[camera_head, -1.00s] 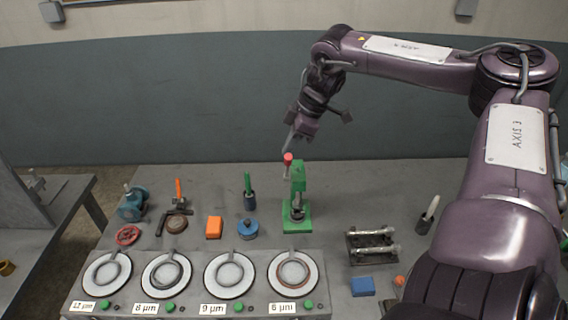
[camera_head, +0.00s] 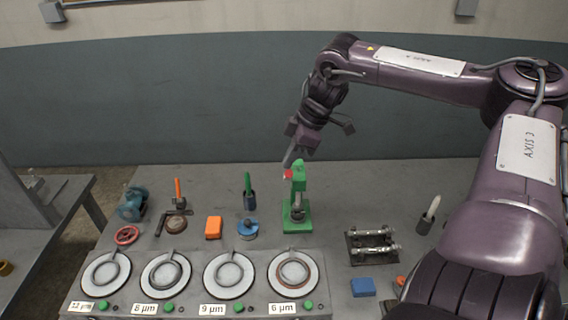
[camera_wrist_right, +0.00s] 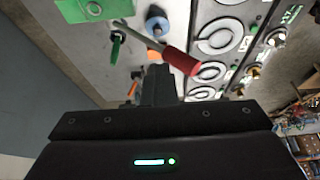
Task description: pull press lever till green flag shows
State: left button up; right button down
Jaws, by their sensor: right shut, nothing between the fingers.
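The green press (camera_head: 297,215) stands upright at the back middle of the bench. Its lever ends in a red knob (camera_head: 288,175), now low beside the press head. In the right wrist view the red knob (camera_wrist_right: 181,61) sits on a grey rod running to the green press head (camera_wrist_right: 95,9). My right gripper (camera_head: 289,162) is shut and empty, its fingertips just above the knob. In the wrist view the fingers (camera_wrist_right: 158,82) are right by the knob; whether they touch it I cannot tell. I cannot make out a separate green flag. My left gripper is out of view.
Left of the press are a blue round-based piece (camera_head: 248,229), a green-handled tool (camera_head: 249,192) and an orange block (camera_head: 214,228). A row of round gauge plates (camera_head: 293,296) lies in front. A rack with metal rods (camera_head: 371,246) stands to the right. Bare bench lies behind.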

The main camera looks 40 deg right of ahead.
aim_at(291, 174)
jog(key=shift+s+a, duration=0.1)
jog(key=shift+s+a+f, duration=0.45)
jog(key=shift+s+f, duration=0.05)
dwell(0.4)
jog(key=shift+s+a+f+b, duration=0.3)
jog(key=shift+s+a+f, duration=0.1)
jog(key=shift+s+f, duration=0.2)
jog(key=shift+f, duration=0.15)
jog(key=shift+s+a+f, duration=0.35)
jog(key=shift+f, duration=0.25)
